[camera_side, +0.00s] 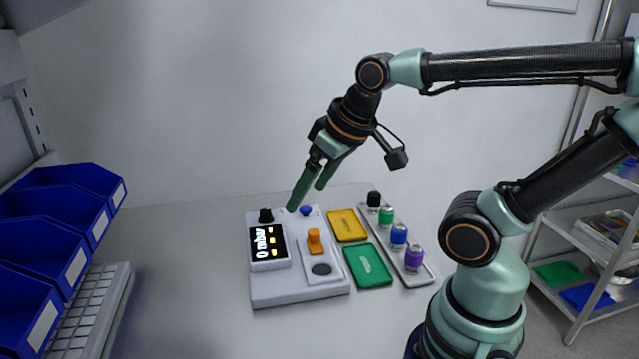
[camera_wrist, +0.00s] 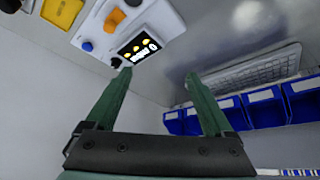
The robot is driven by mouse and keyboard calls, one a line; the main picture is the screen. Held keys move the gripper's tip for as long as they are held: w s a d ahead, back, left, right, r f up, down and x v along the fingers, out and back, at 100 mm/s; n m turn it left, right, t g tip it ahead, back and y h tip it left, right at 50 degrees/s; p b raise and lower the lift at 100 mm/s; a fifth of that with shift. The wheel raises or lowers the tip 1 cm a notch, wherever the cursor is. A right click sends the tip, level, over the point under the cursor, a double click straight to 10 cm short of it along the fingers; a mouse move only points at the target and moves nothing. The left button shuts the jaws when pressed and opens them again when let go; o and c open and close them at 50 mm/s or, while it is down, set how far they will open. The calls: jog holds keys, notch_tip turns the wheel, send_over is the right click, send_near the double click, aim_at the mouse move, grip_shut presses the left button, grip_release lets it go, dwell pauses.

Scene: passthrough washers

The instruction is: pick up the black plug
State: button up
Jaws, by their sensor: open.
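A black-topped plug (camera_side: 374,200) stands upright at the far end of a narrow grey tray (camera_side: 424,277), in a row with green (camera_side: 386,216), blue (camera_side: 399,234) and purple (camera_side: 414,257) ones. Another black piece (camera_side: 265,216) sits on the white device (camera_side: 300,290) by its display; it also shows in the wrist view (camera_wrist: 116,62). My gripper (camera_side: 305,199) is open and empty, above the device's far edge, left of the tray. In the wrist view its fingers (camera_wrist: 158,73) have nothing between them. The tray's plugs are out of the wrist view.
The device has a lit display (camera_side: 268,243) reading 0 mbar, a blue knob (camera_side: 305,211) and an orange piece (camera_side: 315,240). A yellow tray (camera_side: 347,225) and a green tray (camera_side: 369,266) lie between device and plugs. Blue bins (camera_side: 60,230) and a keyboard (camera_side: 85,310) are left.

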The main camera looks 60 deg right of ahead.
jog(key=w+d+r+m+g+h, duration=0.1)
jog(key=w+d+m+g, duration=0.1)
jog(key=w+d+m, duration=0.55)
jog(key=m+g+y, duration=0.1)
jog(key=m+g, duration=0.3)
jog(key=m, duration=0.5)
send_near(375, 194)
jog(key=shift+s, duration=0.15)
notch_tip(375, 194, down, 12)
jog(key=shift+r, duration=0.2)
grip_shut()
jog(key=shift+d+r, duration=0.1)
